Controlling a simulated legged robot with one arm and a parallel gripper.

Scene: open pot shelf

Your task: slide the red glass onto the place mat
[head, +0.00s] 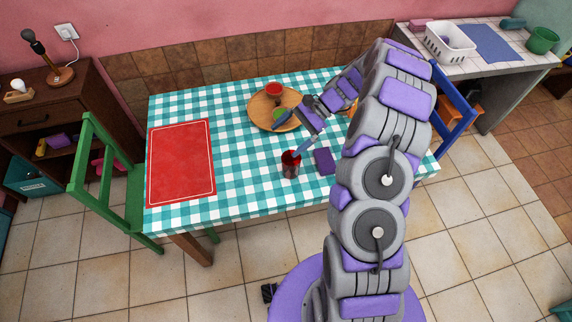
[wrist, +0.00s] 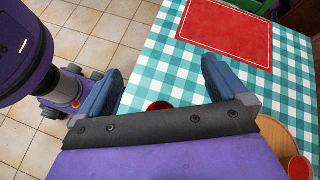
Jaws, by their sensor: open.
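The red glass (head: 291,166) stands upright on the checked tablecloth near the table's front edge. In the wrist view only part of its rim (wrist: 158,105) shows above the gripper body, between the fingers. The red place mat (head: 181,162) lies flat at the table's left end, with bare cloth between it and the glass; it also shows at the top of the wrist view (wrist: 228,28). My gripper (head: 287,140) is open, with its blue fingers spread and nothing between the tips (wrist: 161,66). One finger is close to the glass's rim in the head view; I cannot tell whether they touch.
A round wooden tray (head: 262,116) behind the gripper holds another red cup (head: 273,90) and a green item. A purple item (head: 325,161) lies right of the glass. A green chair (head: 105,180) stands at the left end. Cloth left of the glass is clear.

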